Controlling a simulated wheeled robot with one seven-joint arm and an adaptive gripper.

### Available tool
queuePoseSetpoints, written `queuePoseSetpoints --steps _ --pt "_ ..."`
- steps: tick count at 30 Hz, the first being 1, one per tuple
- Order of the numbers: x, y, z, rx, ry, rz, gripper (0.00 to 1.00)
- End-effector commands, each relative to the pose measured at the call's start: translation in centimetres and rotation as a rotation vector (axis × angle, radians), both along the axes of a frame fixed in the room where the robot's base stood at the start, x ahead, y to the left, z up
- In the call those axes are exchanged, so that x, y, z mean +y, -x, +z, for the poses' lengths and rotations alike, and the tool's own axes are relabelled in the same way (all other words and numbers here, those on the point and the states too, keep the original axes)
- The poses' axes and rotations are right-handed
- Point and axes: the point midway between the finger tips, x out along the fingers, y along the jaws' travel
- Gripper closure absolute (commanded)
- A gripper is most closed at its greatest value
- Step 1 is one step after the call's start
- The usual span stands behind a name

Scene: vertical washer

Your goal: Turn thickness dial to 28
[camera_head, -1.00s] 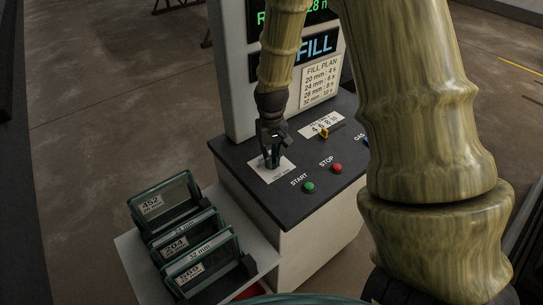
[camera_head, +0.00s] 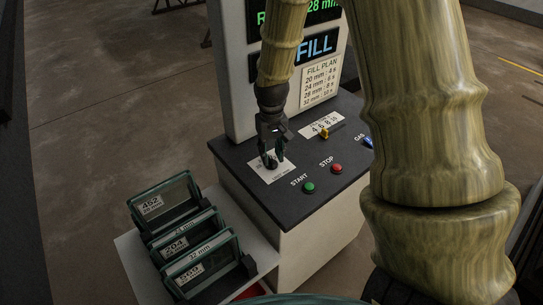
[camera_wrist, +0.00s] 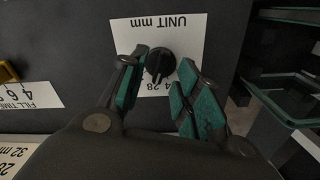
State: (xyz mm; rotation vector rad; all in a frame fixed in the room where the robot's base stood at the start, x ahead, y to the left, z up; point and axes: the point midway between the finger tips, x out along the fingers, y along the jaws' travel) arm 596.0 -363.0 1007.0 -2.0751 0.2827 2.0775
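The thickness dial is a small black round knob with a pale pointer line on a white label on the console. It shows between my fingers in the wrist view (camera_wrist: 160,64) and below them in the head view (camera_head: 270,164). Its label reads "UNIT mm", and "28" is legible beside the knob. My gripper (camera_wrist: 166,70) is open, with one green-padded finger on each side of the knob and visible gaps. In the head view my gripper (camera_head: 273,153) is over the dial. The green display (camera_head: 296,15) reads "28 m", partly hidden by my arm.
The fill time dial (camera_head: 324,133) is yellow. Green START (camera_head: 309,188) and red STOP (camera_head: 337,168) buttons and a blue gas control (camera_head: 368,141) are on the same console (camera_head: 262,205). A rack of framed glass panels (camera_head: 190,245) stands at the left. A fill plan (camera_head: 321,82) lists thicknesses.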

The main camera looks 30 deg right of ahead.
Motion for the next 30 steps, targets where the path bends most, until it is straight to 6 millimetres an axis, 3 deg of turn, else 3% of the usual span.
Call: queuePoseSetpoints --steps 18,30 --pt "0.0 -0.1 9.0 -0.003 0.001 0.000 0.68" --pt "0.0 0.0 10.2 -0.001 0.000 0.000 0.68"
